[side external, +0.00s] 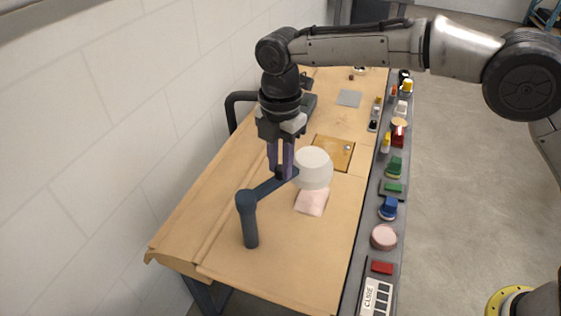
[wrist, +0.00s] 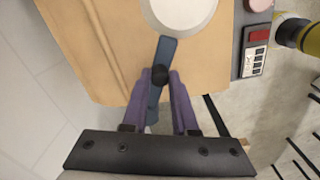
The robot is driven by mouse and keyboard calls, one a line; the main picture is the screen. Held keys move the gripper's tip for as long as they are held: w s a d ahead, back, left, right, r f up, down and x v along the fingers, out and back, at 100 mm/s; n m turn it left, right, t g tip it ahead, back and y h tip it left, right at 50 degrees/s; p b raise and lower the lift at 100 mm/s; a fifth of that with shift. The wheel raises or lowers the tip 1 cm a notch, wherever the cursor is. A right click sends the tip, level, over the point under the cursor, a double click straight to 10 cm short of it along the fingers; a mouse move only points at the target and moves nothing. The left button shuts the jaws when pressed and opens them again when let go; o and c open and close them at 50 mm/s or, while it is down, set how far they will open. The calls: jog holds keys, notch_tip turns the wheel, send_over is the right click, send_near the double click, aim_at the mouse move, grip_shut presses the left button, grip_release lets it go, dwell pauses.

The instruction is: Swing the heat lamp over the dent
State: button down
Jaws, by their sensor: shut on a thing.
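The heat lamp has a dark blue post (side external: 250,222) standing on the bench, a blue arm (side external: 267,188) and a round white head (side external: 314,168). My gripper (side external: 281,174) points down with its purple fingers at the lamp arm, just left of the head. In the wrist view, the fingers (wrist: 160,78) close around a dark knob on the blue arm (wrist: 166,50), with the white head (wrist: 180,10) beyond. A pale pink piece (side external: 312,202) lies on the bench below and in front of the head, partly covered by it. I cannot make out a dent.
The wooden bench (side external: 300,250) is clear at its front. A wooden panel (side external: 334,152) and a grey plate (side external: 349,98) lie farther back. A grey rail (side external: 366,240) along the right edge holds several coloured buttons and blocks. A white wall (side external: 120,120) borders the left.

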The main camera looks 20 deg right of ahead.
jog(key=c, duration=0.9)
grip_release()
jog(key=shift+w+a+r, duration=0.1)
jog(key=shift+r, duration=0.05)
jog(key=shift+o, duration=1.1)
notch_tip(320, 180, up, 14)
